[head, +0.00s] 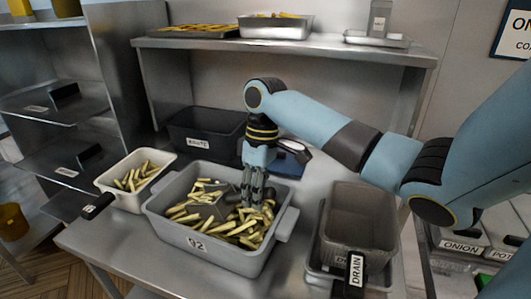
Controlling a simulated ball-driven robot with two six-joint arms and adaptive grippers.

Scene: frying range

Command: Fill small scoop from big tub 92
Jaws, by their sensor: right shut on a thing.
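The big grey tub (219,252) marked 92 stands on the steel table, with many cut fries (240,228) spread over its floor. A smaller cream pan (127,200) with a black handle (98,206), which looks like the small scoop, stands left of the tub and holds several fries (137,176). My right gripper (252,200) points down into the tub's right half. Its fingers are shut among the fries, seemingly on a fry, though the fingers hide what is between them. My left gripper is not in view.
A grey basket (359,216) with a DRAIN handle stands right of the tub. A black bin (203,132) labelled WASTE stands behind it. A raised steel shelf (290,46) with trays crosses above the back of the table.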

